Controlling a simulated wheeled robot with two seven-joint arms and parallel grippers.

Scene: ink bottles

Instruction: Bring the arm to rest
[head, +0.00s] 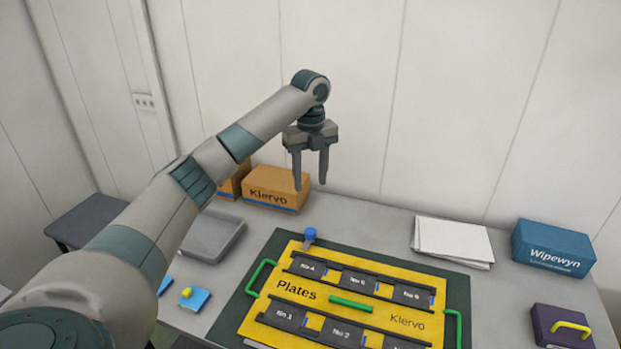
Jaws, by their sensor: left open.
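My left arm reaches in from the left, up and over the table. My left gripper (310,180) points down, open and empty, with a gap between its two dark fingers. It hangs in the air near the back of the table, in front of the wall and a cardboard box marked Klervo (275,188). The yellow Plates board (315,292) lies below and nearer, apart from the gripper. My right gripper is not in view.
A blue-topped bottle or knob (309,237) stands at the board's back edge. White papers (452,241), a blue Wipewyn box (553,248) and a dark purple box with a yellow handle (562,327) are at right. A grey tray (212,237) lies left.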

